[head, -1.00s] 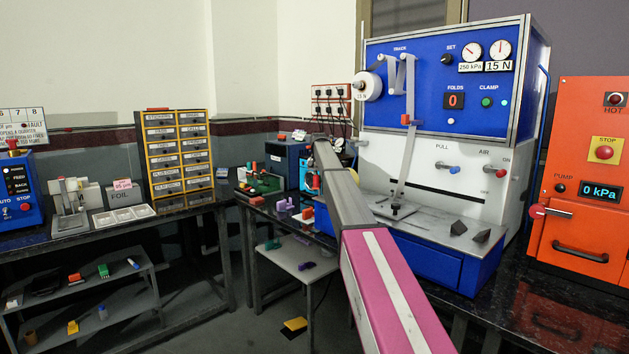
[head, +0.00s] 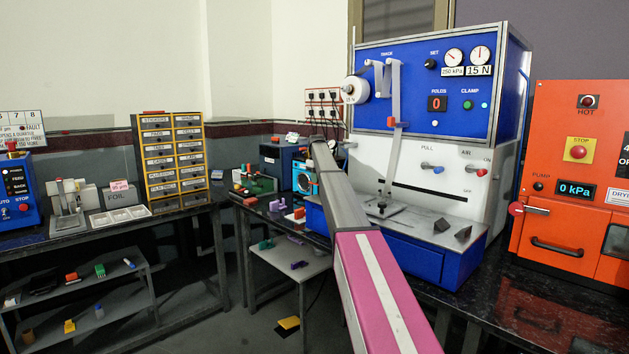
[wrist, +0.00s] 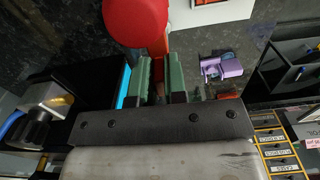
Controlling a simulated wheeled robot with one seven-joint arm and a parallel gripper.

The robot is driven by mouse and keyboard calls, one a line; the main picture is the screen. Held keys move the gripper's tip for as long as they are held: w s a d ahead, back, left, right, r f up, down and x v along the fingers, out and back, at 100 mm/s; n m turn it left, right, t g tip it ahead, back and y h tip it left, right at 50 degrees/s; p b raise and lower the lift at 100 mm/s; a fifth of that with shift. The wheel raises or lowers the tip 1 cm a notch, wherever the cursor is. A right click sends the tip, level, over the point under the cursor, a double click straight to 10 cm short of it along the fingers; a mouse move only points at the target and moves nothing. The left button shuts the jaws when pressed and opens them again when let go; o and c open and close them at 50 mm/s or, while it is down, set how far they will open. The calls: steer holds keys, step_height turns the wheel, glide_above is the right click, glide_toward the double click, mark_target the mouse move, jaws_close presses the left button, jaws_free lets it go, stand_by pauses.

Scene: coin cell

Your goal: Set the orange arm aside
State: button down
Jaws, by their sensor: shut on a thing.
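In the wrist view my gripper (wrist: 159,80) has its two green fingers close together, shut on an orange-brown piece, the orange arm (wrist: 156,42). A large round red part (wrist: 135,18) shows at its far end; I cannot tell whether the two are joined. The held piece is above a dark speckled bench top.
A purple holder (wrist: 222,67) stands on the bench beside the gripper. A white piece with orange on it (head: 298,214) lies near the bench's front edge. The blue and white test machine (head: 430,90) is at right.

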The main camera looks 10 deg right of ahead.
steer(key=shift+w+d+n, duration=0.3)
steer(key=shift+w+n, duration=0.05)
steer(key=shift+n, duration=1.1)
steer(key=shift+w+d+n, duration=0.25)
steer(key=shift+w+n, duration=0.15)
steer(key=shift+n, duration=1.1)
steer(key=shift+w+d+n, duration=0.3)
steer(key=shift+w+n, duration=0.05)
steer(key=shift+n, duration=1.1)
steer(key=c, duration=1.2)
jaws_free()
steer(key=shift+o, duration=0.2)
step_height(320, 180, up, 11)
steer(key=shift+f, duration=0.1)
